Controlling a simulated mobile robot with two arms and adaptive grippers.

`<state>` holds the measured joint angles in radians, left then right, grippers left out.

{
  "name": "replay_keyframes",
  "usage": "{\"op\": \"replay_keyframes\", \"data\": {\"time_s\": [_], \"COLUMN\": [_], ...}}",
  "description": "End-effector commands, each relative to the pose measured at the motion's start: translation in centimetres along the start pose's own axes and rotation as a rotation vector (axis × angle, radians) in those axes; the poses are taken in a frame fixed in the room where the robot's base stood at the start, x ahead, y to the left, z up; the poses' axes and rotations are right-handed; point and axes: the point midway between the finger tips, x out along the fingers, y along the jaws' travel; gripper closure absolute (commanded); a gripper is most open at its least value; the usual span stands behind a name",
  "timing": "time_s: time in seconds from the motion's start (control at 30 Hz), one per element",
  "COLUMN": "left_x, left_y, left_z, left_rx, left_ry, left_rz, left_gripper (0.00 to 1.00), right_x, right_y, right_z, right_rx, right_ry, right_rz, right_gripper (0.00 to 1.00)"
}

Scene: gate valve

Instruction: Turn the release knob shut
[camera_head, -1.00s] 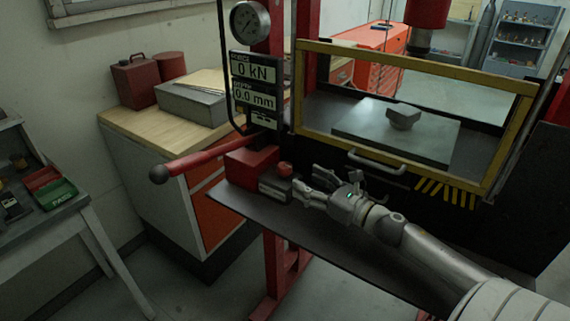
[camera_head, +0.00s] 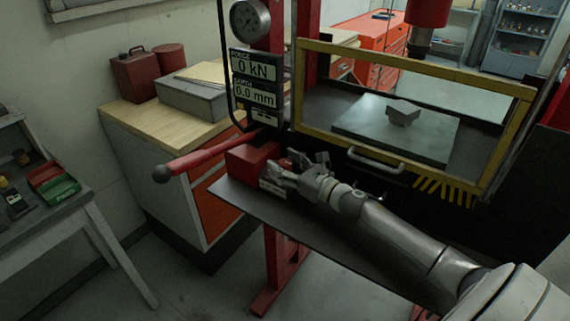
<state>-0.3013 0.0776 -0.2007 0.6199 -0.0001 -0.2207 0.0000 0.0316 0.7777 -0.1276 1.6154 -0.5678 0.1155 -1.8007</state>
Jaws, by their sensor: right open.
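The pump block (camera_head: 247,162), a red box with a grey front part, sits at the left end of the dark shelf under the press. The round red release knob stood on its grey front part in the earlier view. It is now mostly hidden by my right gripper (camera_head: 280,168), and I cannot make out its outline. My right gripper reaches in from the lower right, with its fingers apart on either side of the knob's place. I cannot tell whether they touch the knob. My left gripper is not in view.
A red pump lever (camera_head: 205,159) with a dark ball end sticks out left of the block. The yellow-framed guard (camera_head: 410,60) with its grey handle (camera_head: 375,162) stands just behind my right arm. The gauge (camera_head: 250,20) and displays reading 0 kN and 0.0 mm hang above.

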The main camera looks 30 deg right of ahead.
Motion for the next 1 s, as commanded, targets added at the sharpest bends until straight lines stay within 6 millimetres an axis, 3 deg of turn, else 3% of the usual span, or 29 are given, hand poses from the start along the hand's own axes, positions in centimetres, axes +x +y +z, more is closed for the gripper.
{"op": "replay_keyframes", "data": {"time_s": [0.13,0.5,0.77,1.0], "left_x": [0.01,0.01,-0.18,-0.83], "left_y": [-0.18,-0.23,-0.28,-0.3], "left_z": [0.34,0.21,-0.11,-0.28], "left_rx": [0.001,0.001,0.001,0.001], "left_ry": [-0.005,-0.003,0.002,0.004], "left_rz": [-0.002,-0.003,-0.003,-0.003], "left_gripper": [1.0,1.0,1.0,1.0], "right_x": [-0.02,-0.04,-0.05,-0.03], "right_y": [0.01,0.01,0.09,0.18], "right_z": [-0.03,-0.03,0.0,0.13], "right_rx": [0.001,0.001,0.003,0.006], "right_ry": [0.0,0.0,0.0,-0.001], "right_rz": [0.0,0.0,-0.029,-0.154], "right_gripper": [0.43,0.88,0.88,0.88]}}
